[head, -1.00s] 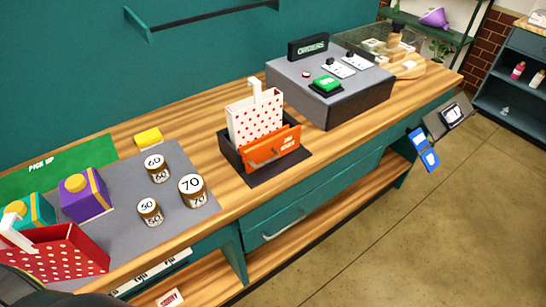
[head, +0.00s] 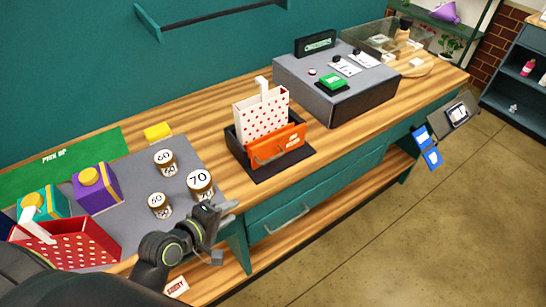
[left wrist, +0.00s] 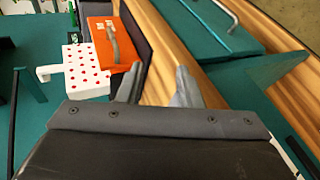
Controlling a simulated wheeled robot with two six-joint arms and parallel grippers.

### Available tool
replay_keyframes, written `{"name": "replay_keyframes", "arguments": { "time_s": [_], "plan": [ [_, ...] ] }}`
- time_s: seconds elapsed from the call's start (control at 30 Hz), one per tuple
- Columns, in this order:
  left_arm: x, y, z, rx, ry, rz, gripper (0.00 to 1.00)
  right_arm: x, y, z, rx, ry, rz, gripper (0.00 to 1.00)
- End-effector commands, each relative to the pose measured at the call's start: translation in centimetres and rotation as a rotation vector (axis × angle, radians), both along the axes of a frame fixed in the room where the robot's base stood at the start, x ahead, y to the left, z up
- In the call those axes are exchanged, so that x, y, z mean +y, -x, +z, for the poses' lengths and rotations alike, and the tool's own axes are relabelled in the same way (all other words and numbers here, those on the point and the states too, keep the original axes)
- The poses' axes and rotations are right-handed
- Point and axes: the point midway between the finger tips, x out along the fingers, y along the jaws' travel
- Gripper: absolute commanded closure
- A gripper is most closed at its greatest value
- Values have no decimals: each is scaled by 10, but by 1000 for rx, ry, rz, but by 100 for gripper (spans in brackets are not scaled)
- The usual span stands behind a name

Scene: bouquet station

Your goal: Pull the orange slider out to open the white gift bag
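The white gift bag (head: 261,117) with red dots stands upright in a dark holder (head: 237,147) on the counter. The orange slider (head: 275,149), a panel with a grey handle, is at the front of the holder, close against the bag. In the left wrist view, the bag (left wrist: 87,73) and the orange slider (left wrist: 107,53) show at the upper left, beyond the fingers. My left gripper (head: 227,231) is open and empty, in front of the counter, left of and nearer than the slider. Its fingers stand apart in the left wrist view (left wrist: 158,84). My right gripper is not in view.
Several numbered jars (head: 199,184), a purple box (head: 97,187) and a red dotted bag (head: 75,243) stand on the left. A grey console (head: 335,90) stands right of the holder. A drawer (head: 300,205) is below the counter. Bare wood surrounds the holder.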

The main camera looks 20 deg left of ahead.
Motion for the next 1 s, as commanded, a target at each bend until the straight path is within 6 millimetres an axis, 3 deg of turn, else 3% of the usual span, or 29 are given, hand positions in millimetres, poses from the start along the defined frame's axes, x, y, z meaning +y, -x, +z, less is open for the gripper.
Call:
{"name": "replay_keyframes", "arguments": {
  "time_s": [0.1, 0.3, 0.57, 1.0],
  "plan": [
    [-2, -20, 20, -48, 270, 105, 67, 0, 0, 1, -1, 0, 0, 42],
    [0, -37, 38, -81, 539, 200, 67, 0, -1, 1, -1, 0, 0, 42],
    [-5, -57, 38, -84, 583, 213, 67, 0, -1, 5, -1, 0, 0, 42],
    [-30, -134, 20, -82, 577, 211, 67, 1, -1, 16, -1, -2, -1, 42]
  ]
}}
